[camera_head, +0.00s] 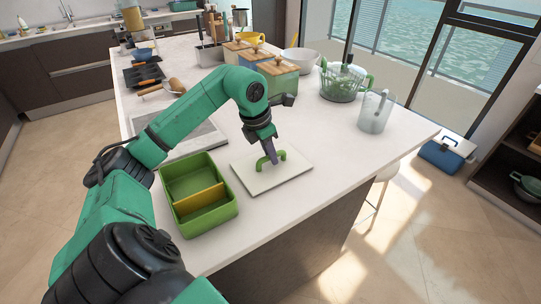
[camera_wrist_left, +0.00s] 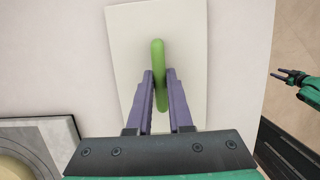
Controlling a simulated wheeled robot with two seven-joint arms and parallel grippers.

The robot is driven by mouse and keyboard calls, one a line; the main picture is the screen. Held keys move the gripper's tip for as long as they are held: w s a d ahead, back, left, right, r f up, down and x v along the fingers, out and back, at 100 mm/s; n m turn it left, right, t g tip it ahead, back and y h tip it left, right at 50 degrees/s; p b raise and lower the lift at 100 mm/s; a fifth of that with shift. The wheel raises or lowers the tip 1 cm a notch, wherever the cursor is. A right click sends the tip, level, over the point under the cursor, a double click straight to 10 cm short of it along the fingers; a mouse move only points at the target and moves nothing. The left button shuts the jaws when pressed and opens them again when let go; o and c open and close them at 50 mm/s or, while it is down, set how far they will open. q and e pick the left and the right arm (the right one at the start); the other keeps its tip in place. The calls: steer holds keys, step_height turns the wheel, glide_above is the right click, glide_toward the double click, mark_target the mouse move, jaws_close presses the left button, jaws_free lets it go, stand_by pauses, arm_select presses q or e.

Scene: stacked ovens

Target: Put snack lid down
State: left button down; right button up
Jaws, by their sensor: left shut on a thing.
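The snack lid (camera_head: 290,177) is a flat white rectangle with a green arched handle (camera_head: 281,156). It lies level on, or just above, the white counter, right of the green snack box; I cannot tell if it touches. My left gripper (camera_head: 270,157) points down and is shut on the handle. In the left wrist view, the purple fingers (camera_wrist_left: 160,88) sit on both sides of the green handle (camera_wrist_left: 158,55) over the lid (camera_wrist_left: 185,30). The green snack box (camera_head: 203,226) is open, with a yellow divider (camera_head: 200,199). My right gripper (camera_wrist_left: 288,76) shows small at the right, its fingers apart and empty.
A cooktop (camera_head: 190,140) lies behind the box. Wooden-lidded canisters (camera_head: 278,80), a green-handled glass pot (camera_head: 343,82) and a clear pitcher (camera_head: 375,111) stand farther back. Bare counter (camera_head: 345,140) lies right of the lid. The counter's front edge is close.

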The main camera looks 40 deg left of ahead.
arm_select(q)
steer(key=shift+w+a+f, duration=0.1)
steer(key=shift+f, duration=0.1)
steer(key=c, duration=0.9)
jaws_free()
steer(key=shift+o, duration=0.4)
arm_select(e)
steer(key=shift+s+d, duration=0.15)
steer(key=shift+s, duration=0.45)
steer(key=shift+d, duration=0.1)
arm_select(q)
steer(key=p+v, duration=0.1)
steer(key=v, duration=1.1)
arm_select(e)
steer(key=shift+r, duration=0.6)
